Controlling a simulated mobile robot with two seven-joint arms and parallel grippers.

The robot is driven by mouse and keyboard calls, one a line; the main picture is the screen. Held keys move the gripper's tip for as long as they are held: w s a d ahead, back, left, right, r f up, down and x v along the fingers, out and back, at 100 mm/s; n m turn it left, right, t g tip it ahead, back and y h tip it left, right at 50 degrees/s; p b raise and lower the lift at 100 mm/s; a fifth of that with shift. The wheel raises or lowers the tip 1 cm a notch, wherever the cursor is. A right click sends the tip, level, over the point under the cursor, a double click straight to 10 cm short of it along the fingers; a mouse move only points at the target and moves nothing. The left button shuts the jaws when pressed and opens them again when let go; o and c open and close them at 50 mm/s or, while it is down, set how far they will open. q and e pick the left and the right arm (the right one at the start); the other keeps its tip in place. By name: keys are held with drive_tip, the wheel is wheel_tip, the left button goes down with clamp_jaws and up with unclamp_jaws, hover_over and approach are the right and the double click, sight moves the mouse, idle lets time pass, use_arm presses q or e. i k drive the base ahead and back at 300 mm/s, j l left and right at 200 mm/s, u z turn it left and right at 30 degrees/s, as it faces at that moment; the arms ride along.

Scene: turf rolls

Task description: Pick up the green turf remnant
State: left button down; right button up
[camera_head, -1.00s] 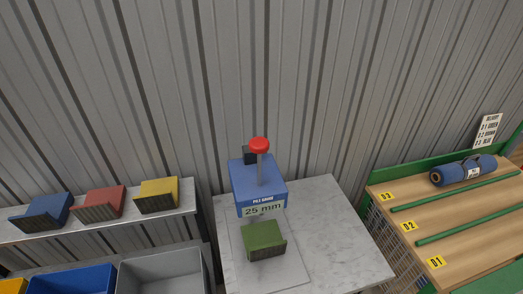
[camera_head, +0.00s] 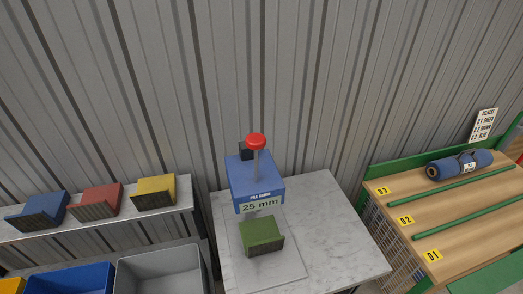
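The green turf remnant (camera_head: 260,236) lies on the flat plate of the blue gauge (camera_head: 256,187), which stands on a grey marble-look table (camera_head: 330,235). The remnant is a small bent piece with a green top and a dark ribbed front side. The gauge has a red knob (camera_head: 256,141) on top and a label reading 25 mm. Neither of my grippers shows in the head view.
A shelf (camera_head: 75,228) at left holds blue, red and yellow remnants. Below it are a blue bin (camera_head: 70,279) and a grey bin (camera_head: 160,272). At right, a wooden rack (camera_head: 455,205) marked D1, D2, D3 carries a blue roll (camera_head: 459,165). A corrugated wall stands behind.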

sight(260, 236)
drive_tip(key=i+l+u, duration=0.15)
drive_tip(key=u, duration=0.3)
drive_tip(key=l+u, duration=0.4)
drive_tip(key=i+l+u, duration=0.1)
drive_tip(key=l+u, duration=0.2)
drive_tip(key=u, duration=0.15)
drive_tip(key=l+u, duration=0.65)
drive_tip(key=u, duration=0.2)
